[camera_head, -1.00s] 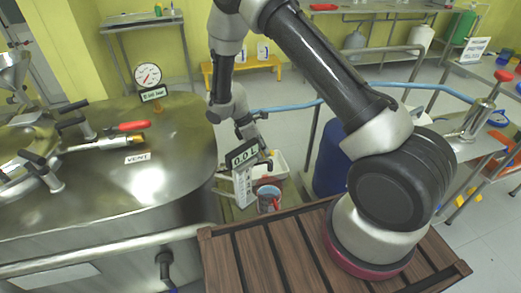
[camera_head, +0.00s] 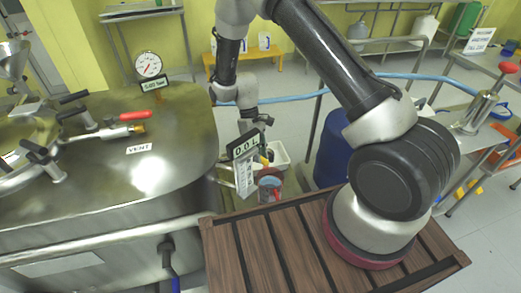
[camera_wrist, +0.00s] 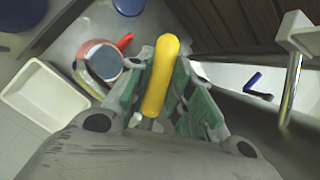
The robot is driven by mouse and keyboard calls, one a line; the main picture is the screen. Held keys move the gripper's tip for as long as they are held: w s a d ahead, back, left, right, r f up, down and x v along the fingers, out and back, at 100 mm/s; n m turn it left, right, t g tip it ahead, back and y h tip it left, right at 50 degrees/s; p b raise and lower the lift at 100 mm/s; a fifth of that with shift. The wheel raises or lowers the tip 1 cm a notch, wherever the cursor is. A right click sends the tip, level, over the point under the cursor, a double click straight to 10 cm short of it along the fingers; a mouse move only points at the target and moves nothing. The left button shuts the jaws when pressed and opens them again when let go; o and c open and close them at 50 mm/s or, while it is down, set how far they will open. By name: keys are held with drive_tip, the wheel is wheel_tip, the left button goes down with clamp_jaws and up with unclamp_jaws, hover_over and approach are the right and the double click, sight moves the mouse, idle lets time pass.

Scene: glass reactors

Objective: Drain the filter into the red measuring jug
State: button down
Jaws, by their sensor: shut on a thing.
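My gripper (camera_wrist: 160,98) is shut on a yellow handle (camera_wrist: 163,65), with a green-padded finger on each side of it. What the handle joins is hidden. In the head view my gripper (camera_head: 263,151) is small and partly hidden behind a sign reading 0.0 L (camera_head: 246,146). The red measuring jug (camera_wrist: 98,44) stands low, left of the yellow handle in the wrist view, with its red handle to the right. Its inside looks grey; I cannot tell whether it holds liquid. In the head view the jug (camera_head: 270,186) is below my gripper. The filter vessel (camera_head: 180,170) is the large steel drum at left.
A white tray (camera_wrist: 42,95) lies beside the jug. A blue barrel (camera_head: 333,150) stands to the right. A blue-handled valve (camera_head: 169,258) hangs under the vessel. A pressure gauge (camera_head: 148,65) and a red-handled vent valve (camera_head: 130,116) sit on its lid. A rail runs along its front.

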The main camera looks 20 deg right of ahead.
drive_tip(key=shift+s+a+m+y, duration=0.2)
drive_tip(key=shift+a+m+y, duration=0.35)
drive_tip(key=shift+m, duration=0.5)
drive_tip(key=shift+s+a+m+y, duration=0.15)
drive_tip(key=shift+a+m+y, duration=0.25)
drive_tip(key=shift+a+m, duration=0.55)
drive_tip(key=shift+s+a+m+y, duration=0.2)
drive_tip(key=shift+a+m+y, duration=0.25)
drive_tip(key=shift+m, duration=0.75)
drive_tip(key=c, duration=1.3)
unclamp_jaws()
drive_tip(key=shift+r, duration=0.1)
drive_tip(key=v, duration=1.1)
drive_tip(key=shift+r, duration=0.45)
